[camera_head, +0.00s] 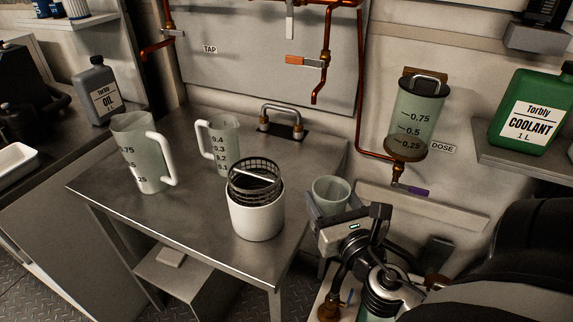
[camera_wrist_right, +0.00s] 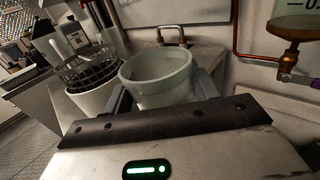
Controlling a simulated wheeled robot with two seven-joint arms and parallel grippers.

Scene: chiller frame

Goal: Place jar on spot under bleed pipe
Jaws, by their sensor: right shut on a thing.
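My right gripper (camera_head: 331,208) is shut on a small pale green translucent jar (camera_head: 337,187), held upright beside the right edge of the metal table. In the right wrist view the jar (camera_wrist_right: 158,78) sits between the two fingers (camera_wrist_right: 160,98), its open rim up. A copper pipe with an orange-handled valve (camera_head: 303,61) ends in a downward spout (camera_head: 317,96) on the back wall, above and behind the jar. Which pipe is the bleed pipe is not labelled, and no marked spot shows. My left gripper is out of view.
A dose cylinder (camera_head: 416,112) with a purple-handled valve hangs at right. A green coolant can (camera_head: 530,112) stands on a shelf.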

